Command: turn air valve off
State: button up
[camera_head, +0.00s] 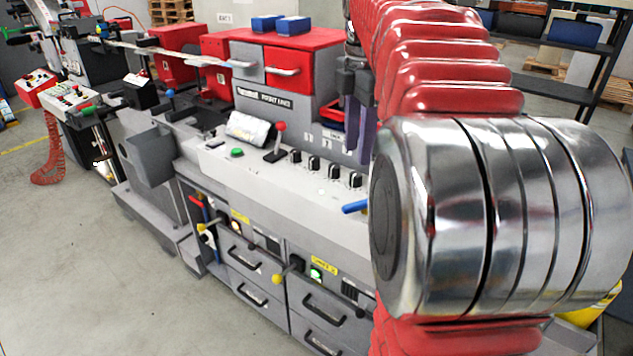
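A blue lever (355,207) sticks out at the front edge of the machine's sloped panel, partly hidden by my arm. It may be the air valve's handle, but no label on it can be read. Two yellow-knobbed levers, one at the left (202,228) and one in the middle (278,279), stand out from the lower front. My gripper (361,125) seems to be the dark part with downward fingers above the panel's right end, left of my red arm. It is apart from the blue lever. My arm covers part of it, and its finger gap is unclear.
The grey machine (300,215) fills the middle, with a red-topped drawer unit (290,60), black knobs (314,164), a red-knobbed lever (280,128) and a green button (237,152). Drawers with handles line its front. The grey floor (120,270) at front left is clear.

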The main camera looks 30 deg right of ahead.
aim_at(357, 204)
jog(key=shift+d+r+n, duration=0.1)
jog(key=shift+d+n, duration=0.2)
jog(key=shift+d, duration=0.2)
notch_tip(357, 204, down, 14)
jog(key=shift+r, duration=0.1)
dwell(0.6)
jog(key=shift+c, duration=0.3)
